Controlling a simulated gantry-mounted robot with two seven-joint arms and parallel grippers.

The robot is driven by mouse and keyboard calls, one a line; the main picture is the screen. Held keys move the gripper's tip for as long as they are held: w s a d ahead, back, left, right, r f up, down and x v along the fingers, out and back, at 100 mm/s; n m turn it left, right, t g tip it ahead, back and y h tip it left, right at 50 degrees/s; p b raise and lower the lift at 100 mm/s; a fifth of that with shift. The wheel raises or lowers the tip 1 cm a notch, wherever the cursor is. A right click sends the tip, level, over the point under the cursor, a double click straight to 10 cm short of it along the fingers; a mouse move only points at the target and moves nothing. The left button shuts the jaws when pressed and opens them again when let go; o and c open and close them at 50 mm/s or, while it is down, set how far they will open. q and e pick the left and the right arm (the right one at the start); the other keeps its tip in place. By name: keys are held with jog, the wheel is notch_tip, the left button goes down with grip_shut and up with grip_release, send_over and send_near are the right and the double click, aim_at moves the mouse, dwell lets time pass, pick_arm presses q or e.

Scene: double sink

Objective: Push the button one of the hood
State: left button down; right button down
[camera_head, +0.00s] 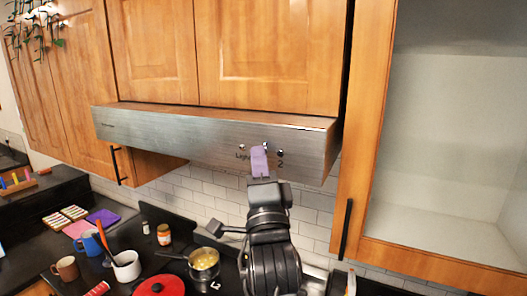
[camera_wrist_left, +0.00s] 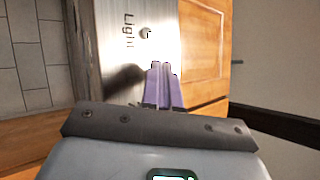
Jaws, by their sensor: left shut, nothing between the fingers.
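The hood (camera_head: 200,135) is a long brushed-metal box under the wooden wall cabinets. Its front carries the word "Light" and small round buttons near the right end. One button (camera_head: 280,153) shows just right of my fingers, above a "2"; another by the fingertips is partly hidden. My left gripper (camera_head: 259,158) is shut and empty, its purple fingers in front of the hood's panel between "Light" and "2". In the left wrist view a round button (camera_wrist_left: 145,33) sits beside "Light", beyond the fingertips (camera_wrist_left: 164,70). Whether they touch the panel I cannot tell.
An open cabinet door edge (camera_head: 357,150) and an empty cabinet (camera_head: 450,150) stand to the right. Below on the dark counter are a pot (camera_head: 204,260), a red lid (camera_head: 158,287), a jar (camera_head: 164,235) and mugs (camera_head: 67,268).

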pick_arm(q)
jog(key=shift+s, duration=0.1)
jog(key=shift+s+a, duration=0.35)
jog(key=shift+s, duration=0.05)
dwell(0.4)
jog(key=s+a+b, duration=0.1)
jog(key=s+a, duration=0.2)
jog(key=s, duration=0.2)
jog(key=shift+b, duration=0.35)
jog(key=shift+s, duration=0.1)
